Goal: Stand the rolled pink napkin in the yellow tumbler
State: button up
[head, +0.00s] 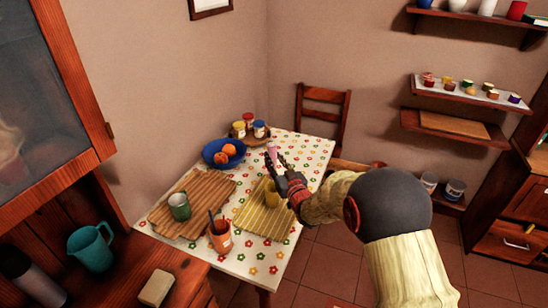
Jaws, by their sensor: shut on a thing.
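My gripper (273,160) reaches over the table from the right and is shut on the rolled pink napkin (272,149). The napkin's upper end shows above the fingers. Its lower part is hidden or too small to make out. The yellow tumbler (270,193) stands on a yellow striped mat (255,219), below my gripper in the picture. My gripper and wrist lie close beside the tumbler in this view. I cannot tell the height between napkin and tumbler.
The flowered table (262,257) also bears a blue bowl (210,154) of orange fruit, several small jars, a wooden board (207,190) with a green mug (180,207), and an orange pot (219,241) holding utensils. A chair (322,115) stands behind. The table's front right is clear.

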notch_tip(320, 180, down, 10)
jog(key=b, duration=0.6)
jog(key=shift+b, duration=0.4)
jog(key=o, duration=1.1)
jog(key=shift+f, duration=0.1)
jog(key=v, duration=1.2)
dwell(0.3)
